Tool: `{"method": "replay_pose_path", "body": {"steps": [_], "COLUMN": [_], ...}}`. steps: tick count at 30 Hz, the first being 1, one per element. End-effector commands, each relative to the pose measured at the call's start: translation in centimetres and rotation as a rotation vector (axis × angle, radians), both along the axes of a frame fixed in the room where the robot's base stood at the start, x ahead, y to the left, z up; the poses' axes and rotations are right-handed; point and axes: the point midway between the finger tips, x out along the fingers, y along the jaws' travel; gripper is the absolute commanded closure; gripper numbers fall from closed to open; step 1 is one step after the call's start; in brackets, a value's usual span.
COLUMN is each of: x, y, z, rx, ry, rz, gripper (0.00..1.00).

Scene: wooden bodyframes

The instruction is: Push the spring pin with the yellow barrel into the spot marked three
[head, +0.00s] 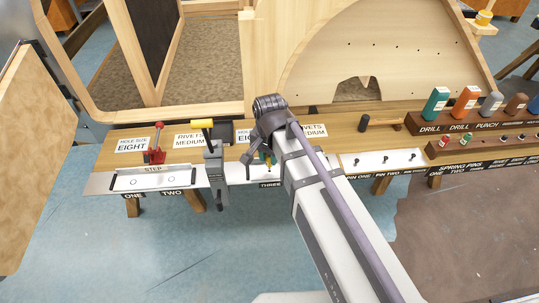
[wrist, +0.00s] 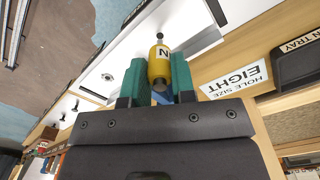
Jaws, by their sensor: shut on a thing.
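The spring pin with the yellow barrel (wrist: 159,66) is between the two green finger pads of my gripper (wrist: 158,82) in the wrist view. My gripper is shut on it. A dark round spot shows just past the barrel's far end, against a white plate (wrist: 125,52); I cannot tell whether the pin touches it. In the head view my gripper (head: 260,162) is over the front strip, just above the label THREE (head: 270,184). My arm hides most of that spot, and only a little yellow and green shows there.
A red-handled clamp (head: 155,148) and a yellow-handled clamp (head: 212,155) stand left of my gripper. A white plate with small dark pins (head: 385,160) lies to the right. The wooden frame (head: 380,55) rises behind the bench.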

Motion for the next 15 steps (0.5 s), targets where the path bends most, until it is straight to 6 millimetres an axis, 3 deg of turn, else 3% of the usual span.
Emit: {"method": "replay_pose_path", "body": {"steps": [15], "x": [0.0], "y": [0.0], "z": [-1.5], "rx": [0.000], "ry": [0.000], "rz": [0.000], "gripper": [1.00]}}
